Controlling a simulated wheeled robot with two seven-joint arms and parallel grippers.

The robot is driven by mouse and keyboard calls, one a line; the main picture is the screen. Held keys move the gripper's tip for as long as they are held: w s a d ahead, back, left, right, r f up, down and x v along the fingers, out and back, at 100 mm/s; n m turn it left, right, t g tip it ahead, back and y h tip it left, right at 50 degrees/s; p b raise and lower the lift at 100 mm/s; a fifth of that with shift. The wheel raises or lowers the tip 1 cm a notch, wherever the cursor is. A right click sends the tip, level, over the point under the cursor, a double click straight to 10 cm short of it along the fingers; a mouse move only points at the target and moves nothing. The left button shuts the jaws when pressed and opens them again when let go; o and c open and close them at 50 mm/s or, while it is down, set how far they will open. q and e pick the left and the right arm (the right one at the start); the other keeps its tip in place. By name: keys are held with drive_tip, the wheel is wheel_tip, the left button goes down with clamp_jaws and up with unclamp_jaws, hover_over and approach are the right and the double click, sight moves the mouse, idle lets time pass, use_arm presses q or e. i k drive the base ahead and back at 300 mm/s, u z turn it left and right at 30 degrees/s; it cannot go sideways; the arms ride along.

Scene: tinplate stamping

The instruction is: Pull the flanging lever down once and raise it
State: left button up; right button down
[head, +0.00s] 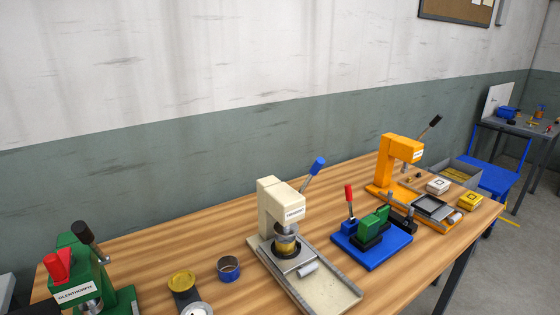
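Several hand-lever machines stand on the wooden bench; none is legibly marked as the flanging one. A cream press (268,205) has a blue-gripped lever (318,166) raised up to the right, with a small tin (286,247) under its head. An orange press (388,165) has a black-gripped lever (431,126) raised up to the right. A blue-based device (371,246) with green blocks has a red-gripped lever (348,194) upright. Neither of my grippers is in view.
An open tin ring (228,268) and a yellow disc (182,281) lie between the green and cream machines. The bench's (200,238) back left is bare. A blue stool (490,178) stands beyond.

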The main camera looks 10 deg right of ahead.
sight(317, 166)
drive_tip(key=u, duration=0.05)
drive_tip(key=k, duration=1.1)
drive_tip(key=z, duration=1)
drive_tip(key=i, duration=0.75)
drive_tip(key=u, duration=0.4)
drive_tip(key=i, duration=0.85)
drive_tip(key=u, duration=0.9)
